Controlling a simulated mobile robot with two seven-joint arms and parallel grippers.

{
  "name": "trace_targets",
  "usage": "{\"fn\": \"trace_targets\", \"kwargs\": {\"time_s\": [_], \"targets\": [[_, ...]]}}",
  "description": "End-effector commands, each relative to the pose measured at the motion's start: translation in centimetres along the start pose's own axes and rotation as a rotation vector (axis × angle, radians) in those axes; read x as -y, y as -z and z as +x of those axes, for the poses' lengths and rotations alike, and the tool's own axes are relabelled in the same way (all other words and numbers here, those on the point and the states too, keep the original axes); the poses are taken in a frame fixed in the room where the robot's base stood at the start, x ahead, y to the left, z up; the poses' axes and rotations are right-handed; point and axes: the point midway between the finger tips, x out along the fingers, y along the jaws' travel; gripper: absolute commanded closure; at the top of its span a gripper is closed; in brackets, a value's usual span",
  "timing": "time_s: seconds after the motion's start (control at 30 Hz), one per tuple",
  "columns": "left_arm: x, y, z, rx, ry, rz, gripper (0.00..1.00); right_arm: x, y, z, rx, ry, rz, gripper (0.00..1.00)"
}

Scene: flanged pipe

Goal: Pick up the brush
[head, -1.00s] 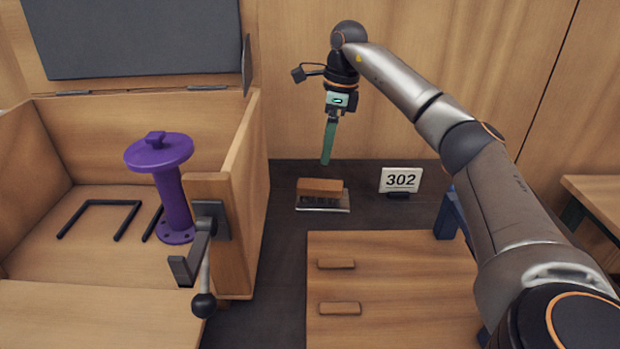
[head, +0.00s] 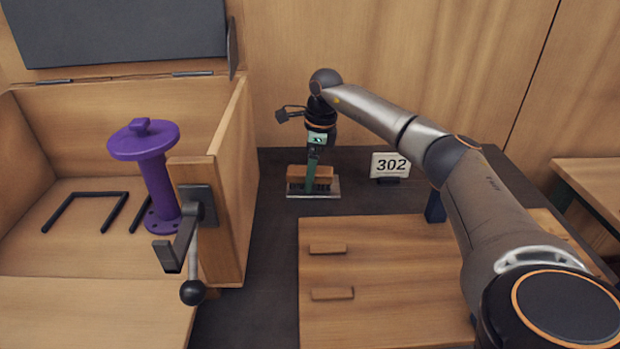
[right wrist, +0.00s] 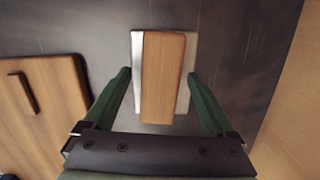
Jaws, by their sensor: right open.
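The brush (head: 323,173) has a wooden block back with dark bristles below, and sits on a light metal tray (head: 331,194) on the dark surface. In the right wrist view the brush (right wrist: 161,78) lies lengthwise between the two green fingers, on the pale tray (right wrist: 137,45). My right gripper (head: 310,184) points down at the brush, its finger covering part of the block in the head view. In the right wrist view my right gripper (right wrist: 160,88) is open, with a finger on either side and gaps to the brush. My left gripper is not in view.
A wooden box with a purple flanged pipe (head: 154,175) and a lever (head: 188,245) is on the left. A wooden panel with two small blocks (head: 380,270) lies in front.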

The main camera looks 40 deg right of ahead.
Motion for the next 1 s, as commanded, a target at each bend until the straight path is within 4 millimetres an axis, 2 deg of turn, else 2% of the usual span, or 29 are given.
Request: {"fn": "trace_targets", "kwargs": {"time_s": [0.27, 1.0], "targets": [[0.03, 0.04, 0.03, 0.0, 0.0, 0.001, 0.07, 0.01, 0.0, 0.29, 0.0, 0.001, 0.0, 0.11], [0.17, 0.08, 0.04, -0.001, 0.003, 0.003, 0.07, 0.02, 0.0, 0.23, 0.001, 0.001, 0.0, 0.94]]}}
